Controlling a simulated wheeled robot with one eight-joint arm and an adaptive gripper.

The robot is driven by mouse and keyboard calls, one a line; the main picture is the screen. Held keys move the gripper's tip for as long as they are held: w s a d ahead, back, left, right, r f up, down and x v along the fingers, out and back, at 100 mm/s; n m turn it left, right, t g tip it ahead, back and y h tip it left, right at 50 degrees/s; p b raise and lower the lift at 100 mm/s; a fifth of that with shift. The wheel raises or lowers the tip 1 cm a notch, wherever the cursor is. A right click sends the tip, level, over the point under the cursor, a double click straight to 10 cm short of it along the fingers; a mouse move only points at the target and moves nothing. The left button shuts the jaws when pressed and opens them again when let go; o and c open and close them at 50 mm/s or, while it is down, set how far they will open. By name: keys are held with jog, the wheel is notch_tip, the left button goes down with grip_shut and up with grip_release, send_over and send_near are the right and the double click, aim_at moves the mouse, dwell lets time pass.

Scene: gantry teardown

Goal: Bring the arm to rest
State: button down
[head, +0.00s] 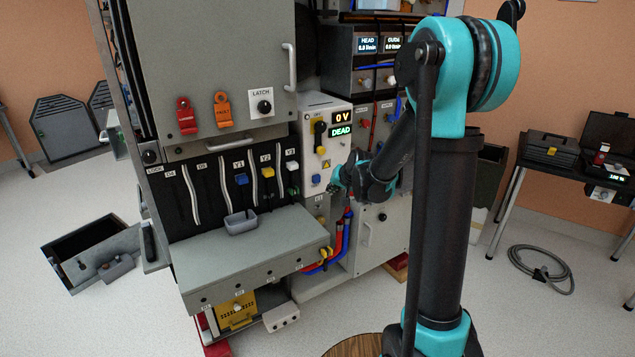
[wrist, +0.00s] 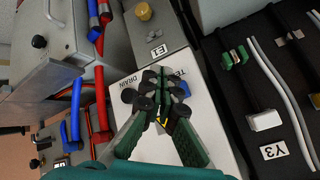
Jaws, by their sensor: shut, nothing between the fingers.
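My gripper (head: 338,180) is at the front of the machine, just below and right of the white panel (head: 318,118) with the "0 V" and "DEAD" displays. It is partly hidden behind my own wrist. In the wrist view, the green and black fingers of my gripper (wrist: 160,88) are closed together with nothing between them. They show in front of a white box face (wrist: 125,82) with partly covered lettering. I cannot tell whether they touch it. My teal and black arm is bent, with its elbow high on the right of the head view.
A grey shelf (head: 250,252) with a small grey tray (head: 241,222) juts out left of my gripper. Red and blue hoses (head: 335,245) run below it. A black table with cases (head: 550,150) stands at the right. A coiled cable (head: 540,270) lies on the floor.

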jog(key=shift+s+d, duration=0.25)
jog(key=shift+s, duration=0.2)
jog(key=s+d+f+g+h, duration=0.1)
jog(key=s+d+f, duration=0.1)
jog(key=s, duration=0.9)
jog(key=s+d+f+n+g+h, duration=0.1)
jog(key=s+d, duration=0.4)
jog(key=s, duration=0.6)
jog(key=s+d+f+n+g+h, duration=0.1)
jog(key=s+d+f, duration=0.2)
jog(key=s, duration=0.8)
jog(key=shift+s+d+g+h, duration=0.15)
jog(key=shift+d+g+h, duration=0.25)
jog(key=shift+d, duration=0.35)
